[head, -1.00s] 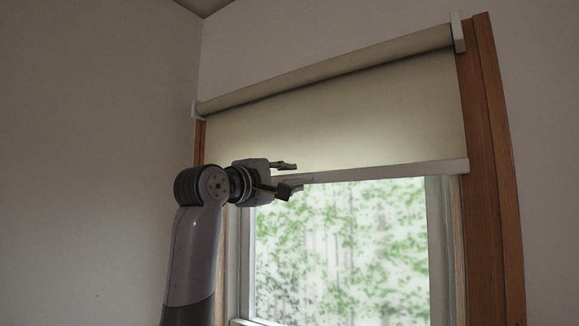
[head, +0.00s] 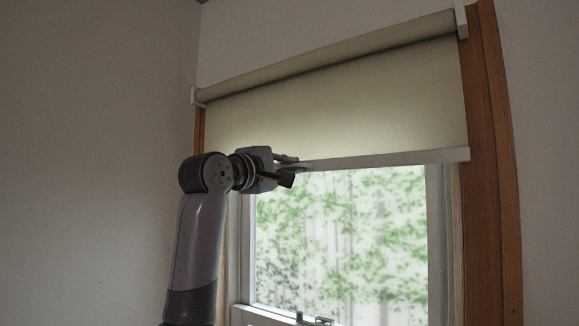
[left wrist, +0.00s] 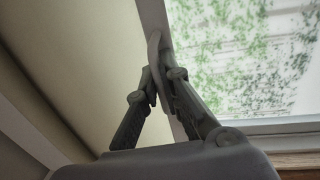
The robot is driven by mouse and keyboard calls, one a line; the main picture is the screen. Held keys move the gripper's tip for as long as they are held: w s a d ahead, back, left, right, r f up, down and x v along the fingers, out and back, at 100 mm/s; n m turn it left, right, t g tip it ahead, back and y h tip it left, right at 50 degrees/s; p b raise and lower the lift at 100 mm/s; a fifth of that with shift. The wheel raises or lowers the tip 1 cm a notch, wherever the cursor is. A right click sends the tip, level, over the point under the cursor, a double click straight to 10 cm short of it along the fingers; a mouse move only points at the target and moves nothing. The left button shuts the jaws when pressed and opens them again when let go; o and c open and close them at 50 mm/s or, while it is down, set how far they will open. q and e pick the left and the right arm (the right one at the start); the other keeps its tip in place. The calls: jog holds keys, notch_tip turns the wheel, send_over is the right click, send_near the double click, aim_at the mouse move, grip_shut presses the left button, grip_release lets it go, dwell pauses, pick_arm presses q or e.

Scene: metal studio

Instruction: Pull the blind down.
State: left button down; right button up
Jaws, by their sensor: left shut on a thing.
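The cream roller blind (head: 340,105) hangs partly down over the window, covering its upper part. Its pale bottom bar (head: 400,157) runs across the glass, with a small tab at the bar. My left gripper (head: 290,170) is at the bar, left of its middle. In the left wrist view the two fingers (left wrist: 160,82) are closed on the pale tab (left wrist: 155,52) of the bar, with blind fabric (left wrist: 90,50) on the left and glass on the right. My right gripper is in neither view.
The window pane (head: 340,240) below the bar is uncovered, with blurred greenery outside. A wooden frame (head: 488,170) stands at the right. Window latches (head: 312,319) show on the lower sash. A plain wall (head: 90,150) is at the left.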

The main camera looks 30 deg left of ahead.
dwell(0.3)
pick_arm(q)
jog(key=shift+f, duration=0.1)
notch_tip(320, 180, down, 42)
jog(key=b, duration=3)
jog(key=shift+b, duration=0.3)
jog(key=c, duration=1.8)
grip_release()
jog(key=shift+o, duration=0.2)
jog(key=shift+s, duration=0.1)
